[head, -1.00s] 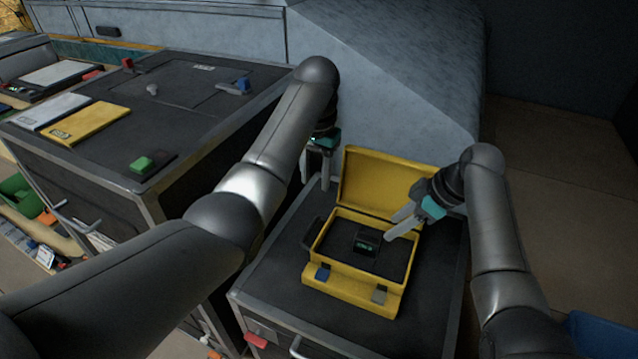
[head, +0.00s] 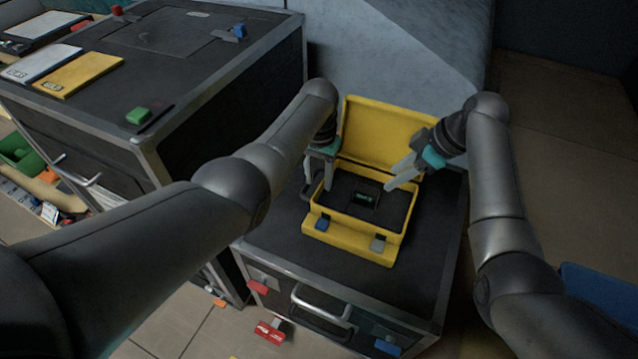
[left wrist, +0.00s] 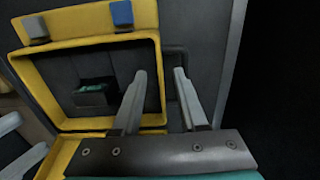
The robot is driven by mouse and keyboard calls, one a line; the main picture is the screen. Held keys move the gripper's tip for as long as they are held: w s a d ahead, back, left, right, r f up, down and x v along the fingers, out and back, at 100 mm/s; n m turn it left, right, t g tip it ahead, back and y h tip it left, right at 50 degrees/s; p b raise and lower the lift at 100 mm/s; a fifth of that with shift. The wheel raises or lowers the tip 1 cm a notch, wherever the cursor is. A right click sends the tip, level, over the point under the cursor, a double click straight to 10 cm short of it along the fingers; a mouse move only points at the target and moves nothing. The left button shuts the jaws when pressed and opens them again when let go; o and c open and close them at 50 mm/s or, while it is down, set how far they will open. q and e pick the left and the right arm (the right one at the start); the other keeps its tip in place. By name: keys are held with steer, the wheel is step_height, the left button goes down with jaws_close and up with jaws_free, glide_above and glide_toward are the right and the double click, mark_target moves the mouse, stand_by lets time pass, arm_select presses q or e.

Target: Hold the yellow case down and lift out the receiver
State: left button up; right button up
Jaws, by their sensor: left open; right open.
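The open yellow case (head: 345,232) sits on a dark cabinet top with its lid (head: 385,132) raised at the back. The receiver (head: 364,198), a small black box with a green display, sits in the dark foam inside; it also shows in the left wrist view (left wrist: 92,88). My left gripper (head: 318,184) is open at the case's left side. In the left wrist view its fingers (left wrist: 160,76) appear on either side of the case's side wall, near a dark handle; contact is unclear. My right gripper (head: 391,178) is open and empty, above the case's right part, apart from the receiver.
Blue (head: 322,224) and grey (head: 378,244) latches are on the case's front. The cabinet (head: 275,225) has free top around the case. A taller dark cabinet (head: 130,60) with a green-buttoned block (head: 138,116) stands left. A padded grey surface (head: 400,50) rises behind.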

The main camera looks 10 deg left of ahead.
arm_select(q)
steer(key=shift+f, duration=1.35)
jaws_close()
stand_by(0.7)
